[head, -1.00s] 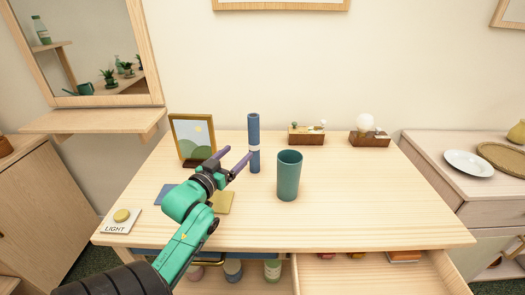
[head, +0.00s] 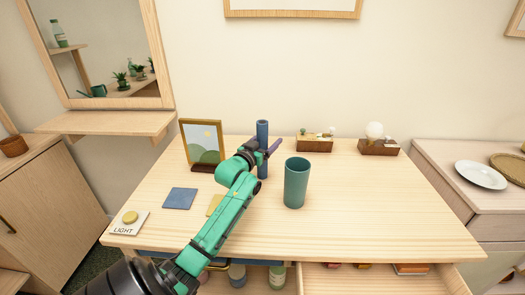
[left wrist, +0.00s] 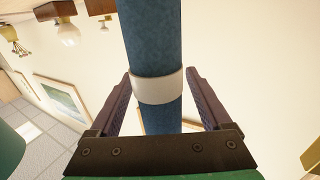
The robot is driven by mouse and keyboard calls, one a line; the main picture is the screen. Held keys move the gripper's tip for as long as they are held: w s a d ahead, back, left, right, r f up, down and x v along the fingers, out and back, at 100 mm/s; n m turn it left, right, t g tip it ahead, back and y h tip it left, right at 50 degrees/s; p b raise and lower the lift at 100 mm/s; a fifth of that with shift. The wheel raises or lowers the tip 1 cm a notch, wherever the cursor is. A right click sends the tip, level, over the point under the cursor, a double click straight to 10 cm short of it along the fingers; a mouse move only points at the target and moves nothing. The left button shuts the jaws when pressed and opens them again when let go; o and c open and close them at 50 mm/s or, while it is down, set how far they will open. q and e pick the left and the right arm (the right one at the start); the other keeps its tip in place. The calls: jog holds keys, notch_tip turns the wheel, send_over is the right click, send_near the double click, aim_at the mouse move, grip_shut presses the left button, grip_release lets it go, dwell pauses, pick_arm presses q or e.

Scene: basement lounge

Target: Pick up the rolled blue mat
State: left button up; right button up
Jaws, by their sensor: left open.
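The rolled blue mat (head: 262,132) stands upright on the wooden table (head: 345,215), behind my left gripper (head: 266,147). In the left wrist view the mat (left wrist: 152,38) passes between the two fingers of my left gripper (left wrist: 156,100), with a white band around it at finger height. The fingers are open, with a gap showing on each side of the mat. In the head view my gripper hides the mat's middle. My right gripper is not in view.
A green cup (head: 296,183) stands just right of my left arm. A picture frame (head: 202,145) stands to the left. Two wooden blocks with ornaments (head: 315,143) (head: 378,146) are at the back. Blue (head: 180,198) and yellow squares lie near the arm. The front right tabletop is clear.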

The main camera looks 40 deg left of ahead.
pick_arm(q)
jog(key=shift+s, duration=0.1)
grip_shut()
notch_tip(320, 180, up, 20)
dwell(0.3)
